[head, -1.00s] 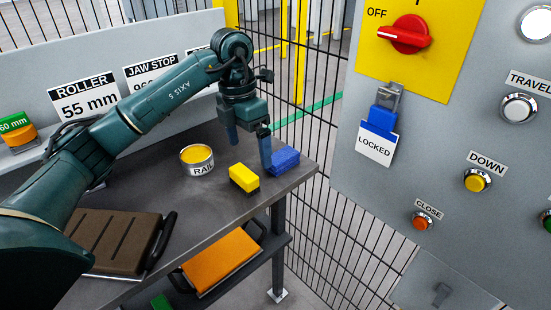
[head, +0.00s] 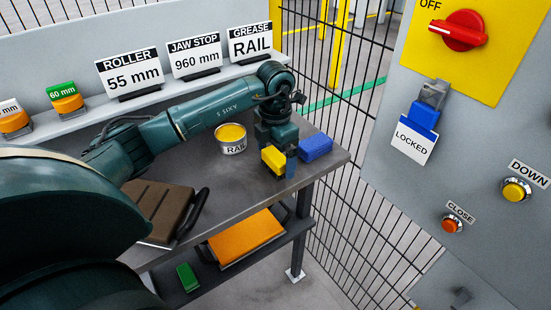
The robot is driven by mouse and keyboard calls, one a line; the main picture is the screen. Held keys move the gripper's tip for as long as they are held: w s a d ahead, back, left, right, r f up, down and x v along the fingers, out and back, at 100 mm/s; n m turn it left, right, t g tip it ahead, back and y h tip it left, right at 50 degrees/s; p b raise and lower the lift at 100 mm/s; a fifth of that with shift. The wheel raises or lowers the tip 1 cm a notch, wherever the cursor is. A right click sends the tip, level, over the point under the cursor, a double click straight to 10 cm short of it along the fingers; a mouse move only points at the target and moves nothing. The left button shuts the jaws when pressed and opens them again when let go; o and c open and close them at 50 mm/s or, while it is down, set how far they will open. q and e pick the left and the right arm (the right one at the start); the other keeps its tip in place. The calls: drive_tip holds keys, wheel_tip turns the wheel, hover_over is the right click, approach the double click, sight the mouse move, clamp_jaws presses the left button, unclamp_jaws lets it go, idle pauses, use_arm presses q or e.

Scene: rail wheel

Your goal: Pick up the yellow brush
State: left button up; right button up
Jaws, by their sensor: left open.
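The yellow brush (head: 273,159), a yellow block with a dark underside, is near the right end of the grey workbench (head: 218,187). My left gripper (head: 278,154) points down at the brush and is open. One finger shows just right of the brush; the other is mostly hidden behind it. I cannot tell whether the fingers touch it or whether it is lifted off the bench. My right gripper is out of view.
A blue block (head: 316,147) lies close to the right of the gripper. A RAIL tin (head: 231,139) stands to the left, and a brown pad (head: 158,208) lies further left. A mesh fence and a control panel (head: 480,125) bound the right side.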

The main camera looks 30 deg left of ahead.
sight(276, 155)
use_arm(q)
drive_tip(key=shift+f, duration=0.75)
drive_tip(key=shift+c, duration=0.4)
drive_tip(key=c, duration=1)
wheel_tip(276, 155, up, 10)
drive_tip(key=shift+r+b, duration=0.1)
drive_tip(key=shift+b, duration=0.6)
drive_tip(key=o, duration=0.5)
drive_tip(key=shift+c, duration=0.2)
drive_tip(key=c, duration=0.4)
